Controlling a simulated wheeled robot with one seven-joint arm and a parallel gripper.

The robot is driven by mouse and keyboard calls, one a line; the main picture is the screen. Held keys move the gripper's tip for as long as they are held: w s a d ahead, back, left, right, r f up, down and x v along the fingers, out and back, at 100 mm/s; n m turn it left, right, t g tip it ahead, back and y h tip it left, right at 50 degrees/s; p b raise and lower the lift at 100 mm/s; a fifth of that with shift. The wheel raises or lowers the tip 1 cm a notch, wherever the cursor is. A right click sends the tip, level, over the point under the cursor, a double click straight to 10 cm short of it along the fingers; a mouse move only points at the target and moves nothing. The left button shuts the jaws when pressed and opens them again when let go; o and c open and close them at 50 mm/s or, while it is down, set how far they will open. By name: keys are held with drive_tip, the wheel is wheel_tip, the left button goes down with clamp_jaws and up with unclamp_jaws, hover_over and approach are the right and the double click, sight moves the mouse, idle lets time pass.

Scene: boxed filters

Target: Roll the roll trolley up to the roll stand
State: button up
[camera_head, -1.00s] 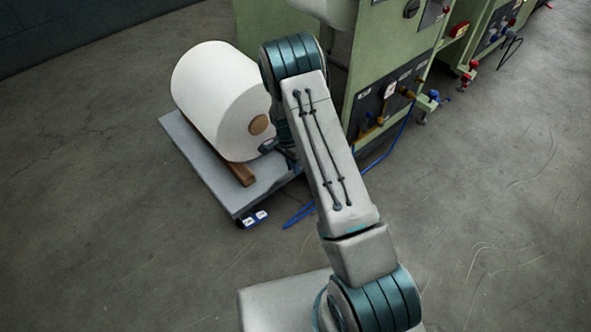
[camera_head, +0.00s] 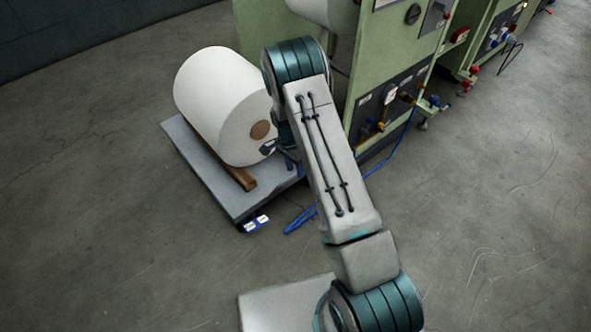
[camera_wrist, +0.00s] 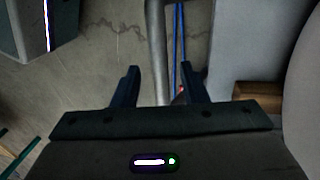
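The roll trolley (camera_head: 200,178) is a low grey platform with a big white paper roll (camera_head: 208,92) lying on it against a wooden chock (camera_head: 238,178). It stands left of a green machine (camera_head: 392,55), which appears to be the roll stand, with a white roll (camera_head: 330,8) high up. In the head view, my arm hides most of my gripper, beside the trolley's right side. In the wrist view, my gripper (camera_wrist: 159,82) has its two fingers apart. A grey metal bar (camera_wrist: 155,45), perhaps the trolley's handle, runs between them with gaps on both sides.
A blue hose (camera_head: 300,222) lies on the floor between the trolley and the machine. Valves and knobs (camera_head: 432,104) stick out of the machine's front. A dark wall (camera_head: 70,30) stands at the back left. The floor left and right is clear.

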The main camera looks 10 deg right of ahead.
drive_tip(key=p+v, duration=0.3)
drive_tip(key=v, duration=0.9)
drive_tip(key=shift+r, duration=0.25)
drive_tip(key=shift+d, duration=0.1)
drive_tip(key=s+r+n+t+y+p, duration=0.15)
drive_tip(key=s+r+p, duration=0.4)
drive_tip(key=r, duration=0.95)
drive_tip(key=s+r+n+t+p, duration=0.1)
drive_tip(key=s+r+n+p, duration=0.45)
drive_tip(key=r, duration=0.95)
drive_tip(key=s+d+r+n+t+p, duration=0.1)
drive_tip(key=s+r+n+p, duration=0.1)
drive_tip(key=s+r+p, duration=0.6)
drive_tip(key=s+r+n+t+p, duration=0.1)
drive_tip(key=s+r+n+p, duration=0.2)
drive_tip(key=s+r+p, duration=0.5)
drive_tip(key=s+v, duration=0.1)
drive_tip(key=v, duration=0.6)
drive_tip(key=shift+d, duration=0.3)
drive_tip(key=shift+f+t, duration=0.1)
drive_tip(key=shift+t, duration=0.15)
